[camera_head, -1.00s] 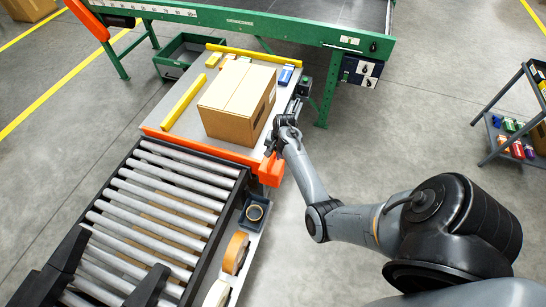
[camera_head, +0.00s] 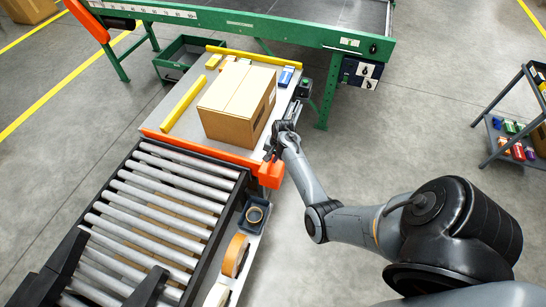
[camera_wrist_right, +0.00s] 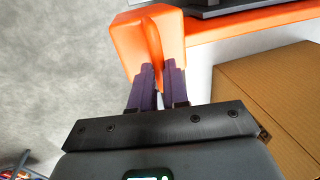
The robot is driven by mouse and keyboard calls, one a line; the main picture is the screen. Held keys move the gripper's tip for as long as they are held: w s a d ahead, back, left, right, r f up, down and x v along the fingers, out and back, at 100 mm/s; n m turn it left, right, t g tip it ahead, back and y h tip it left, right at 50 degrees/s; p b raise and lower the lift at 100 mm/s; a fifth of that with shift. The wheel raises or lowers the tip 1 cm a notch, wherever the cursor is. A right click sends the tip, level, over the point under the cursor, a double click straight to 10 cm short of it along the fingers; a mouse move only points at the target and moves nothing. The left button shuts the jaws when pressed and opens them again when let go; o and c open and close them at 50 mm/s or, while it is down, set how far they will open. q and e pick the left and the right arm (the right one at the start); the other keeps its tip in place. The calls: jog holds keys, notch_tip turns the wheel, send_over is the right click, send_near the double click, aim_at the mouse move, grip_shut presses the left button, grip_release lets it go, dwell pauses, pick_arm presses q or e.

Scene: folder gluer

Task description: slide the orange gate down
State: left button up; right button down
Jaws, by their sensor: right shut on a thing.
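The orange gate (camera_head: 205,150) is a long bar across the front edge of the grey table, between the table and the roller conveyor. Its thick right end block sticks out past the table's corner. My right gripper (camera_head: 269,155) is at this end block. In the right wrist view, its two dark fingers (camera_wrist_right: 157,88) point at the orange gate (camera_wrist_right: 138,38) and are closed on a thin upright fin of the block. The fingertips partly hide the fin. My left gripper is not in view.
A cardboard box (camera_head: 232,110) stands on the table (camera_head: 170,92) just behind the gate. The roller conveyor (camera_head: 160,205) lies in front of it. Tape rolls (camera_head: 235,254) sit on a side shelf. Open floor (camera_head: 345,150) lies to the right.

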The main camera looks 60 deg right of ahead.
aim_at(273, 166)
notch_tip(273, 166, down, 5)
jog(key=shift+f+b, duration=0.1)
jog(key=shift+b, duration=0.5)
jog(key=shift+s+f, duration=0.1)
jog(key=shift+f, duration=0.15)
jog(key=c, duration=1.1)
grip_release()
jog(key=shift+c, duration=0.2)
jog(key=shift+r, duration=0.2)
